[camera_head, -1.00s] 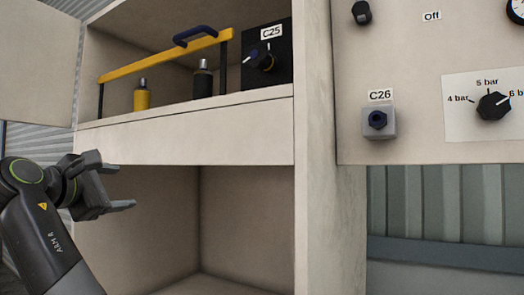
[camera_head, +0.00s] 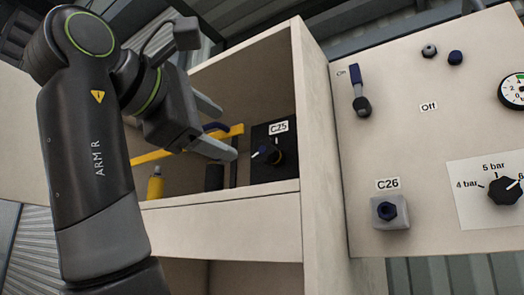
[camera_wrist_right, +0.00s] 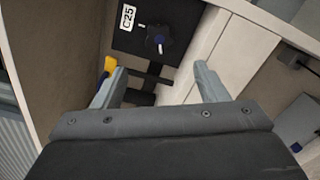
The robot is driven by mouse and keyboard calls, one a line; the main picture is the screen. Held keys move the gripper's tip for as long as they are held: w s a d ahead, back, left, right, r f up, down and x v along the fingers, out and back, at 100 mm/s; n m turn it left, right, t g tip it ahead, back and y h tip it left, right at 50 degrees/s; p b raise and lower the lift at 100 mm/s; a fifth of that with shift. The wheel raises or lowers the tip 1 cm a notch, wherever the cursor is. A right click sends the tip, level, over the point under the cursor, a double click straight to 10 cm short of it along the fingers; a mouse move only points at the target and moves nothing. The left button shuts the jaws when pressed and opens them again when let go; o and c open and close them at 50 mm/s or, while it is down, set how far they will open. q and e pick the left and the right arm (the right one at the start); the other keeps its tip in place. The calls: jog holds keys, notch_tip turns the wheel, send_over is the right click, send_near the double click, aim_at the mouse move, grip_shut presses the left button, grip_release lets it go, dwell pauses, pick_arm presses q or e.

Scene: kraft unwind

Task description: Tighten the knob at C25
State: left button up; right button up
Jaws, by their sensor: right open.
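The C25 knob (camera_head: 268,153) is dark with a white pointer mark and sits on a black plate (camera_head: 286,172) with a "C25" label, inside the upper shelf of the cabinet. It also shows in the right wrist view (camera_wrist_right: 160,38), beyond the fingertips. My right gripper (camera_head: 230,130) is open and empty, just left of the knob and apart from it. In the right wrist view its two fingers (camera_wrist_right: 158,72) are spread, with the knob ahead between their lines. My left gripper is not in view.
A yellow bar (camera_head: 160,156) with a dark handle crosses the shelf left of the knob, partly hidden by my right gripper. The cabinet's side wall (camera_head: 315,130) stands close right.

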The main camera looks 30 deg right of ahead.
aim_at(260, 152)
jog(key=p+x, duration=0.2)
jog(key=x, duration=1)
jog(key=shift+w+d+r+p, duration=0.1)
jog(key=shift+w+d+p, duration=0.05)
jog(key=shift+d+p, duration=0.25)
jog(key=shift+a, duration=0.1)
jog(key=c, duration=1)
